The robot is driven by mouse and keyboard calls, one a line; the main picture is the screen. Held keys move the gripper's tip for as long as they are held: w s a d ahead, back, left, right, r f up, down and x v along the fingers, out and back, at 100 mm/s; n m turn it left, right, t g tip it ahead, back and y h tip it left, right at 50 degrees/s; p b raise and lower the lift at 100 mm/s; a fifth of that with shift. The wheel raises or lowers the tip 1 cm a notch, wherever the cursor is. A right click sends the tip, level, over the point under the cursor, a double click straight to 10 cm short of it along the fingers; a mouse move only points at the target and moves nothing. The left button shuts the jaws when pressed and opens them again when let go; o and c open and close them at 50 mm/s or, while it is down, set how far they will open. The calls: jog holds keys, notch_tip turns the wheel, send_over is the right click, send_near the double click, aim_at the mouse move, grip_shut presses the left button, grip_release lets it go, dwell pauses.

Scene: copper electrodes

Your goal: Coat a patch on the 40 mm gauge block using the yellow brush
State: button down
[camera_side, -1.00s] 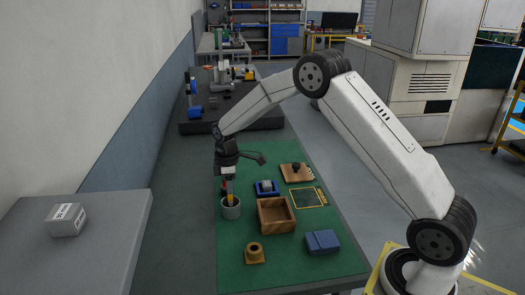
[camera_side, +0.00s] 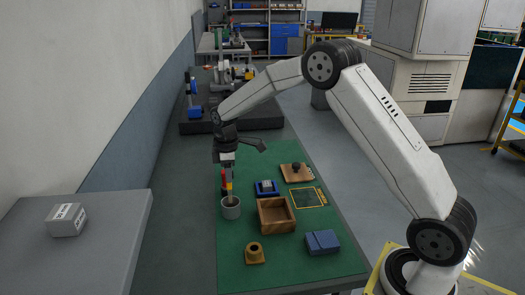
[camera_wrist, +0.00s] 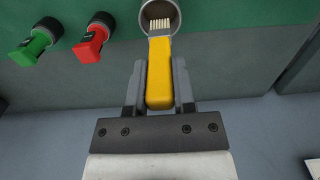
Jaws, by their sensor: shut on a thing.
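My gripper (camera_side: 227,163) is shut on the yellow brush (camera_wrist: 159,70), holding it by the handle. It also shows in the side view (camera_side: 229,183), upright above the grey cup (camera_side: 231,209). In the wrist view the pale bristles (camera_wrist: 160,25) point toward the mouth of the cup (camera_wrist: 146,14); whether the tips are inside it I cannot tell. A small grey block (camera_side: 267,184) sits in a blue holder (camera_side: 268,192) to the right of the cup. It may be the 40 mm gauge block; no marking on it is readable.
Red (camera_wrist: 91,43) and green (camera_wrist: 34,43) handled items stand left of the cup in the wrist view. An open wooden box (camera_side: 276,228), yellow-framed square (camera_side: 308,205), knobbed wooden board (camera_side: 297,177), blue case (camera_side: 322,242) and brown ring-shaped piece (camera_side: 254,252) share the green mat (camera_side: 285,270).

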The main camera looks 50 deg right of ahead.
jog(key=shift+r, duration=1.3)
jog(key=s+a+r+m, duration=0.1)
jog(key=s+a+m, duration=0.6)
jog(key=s+m, duration=0.2)
jog(key=shift+s, duration=0.15)
jog(key=shift+r, duration=0.1)
